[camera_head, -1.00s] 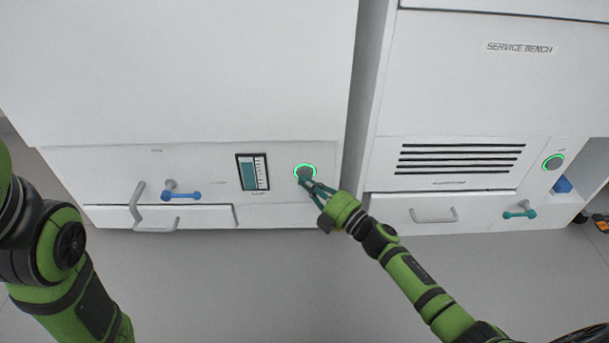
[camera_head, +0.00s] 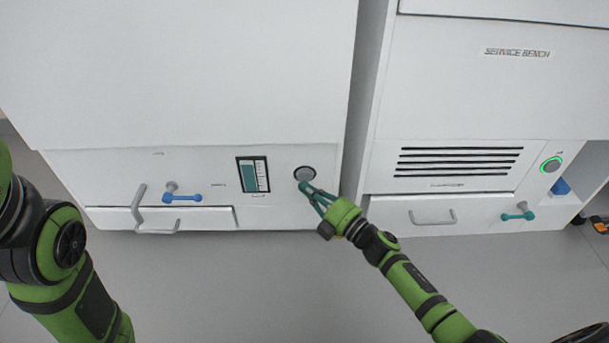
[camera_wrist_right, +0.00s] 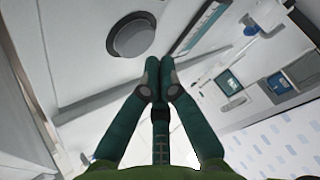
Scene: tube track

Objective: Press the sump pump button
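A round grey button (camera_head: 304,174) in a dark ring sits on the low front panel of the left cabinet, to the right of a level gauge (camera_head: 253,174). Its ring is unlit. The button also shows in the right wrist view (camera_wrist_right: 131,38), beyond the fingertips. My right gripper (camera_head: 305,188) is shut and empty, its fingertips together just below the button in the head view. In the right wrist view the fingertips (camera_wrist_right: 158,80) look apart from the button. My left arm shows at the left edge; its gripper is out of view.
A blue-handled valve (camera_head: 183,197) and a drawer handle (camera_head: 140,210) are left of the gauge. The right cabinet has a green-lit button (camera_head: 551,164), a vent (camera_head: 458,161), a drawer handle (camera_head: 433,217) and a teal valve handle (camera_head: 519,215). The floor in front is clear.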

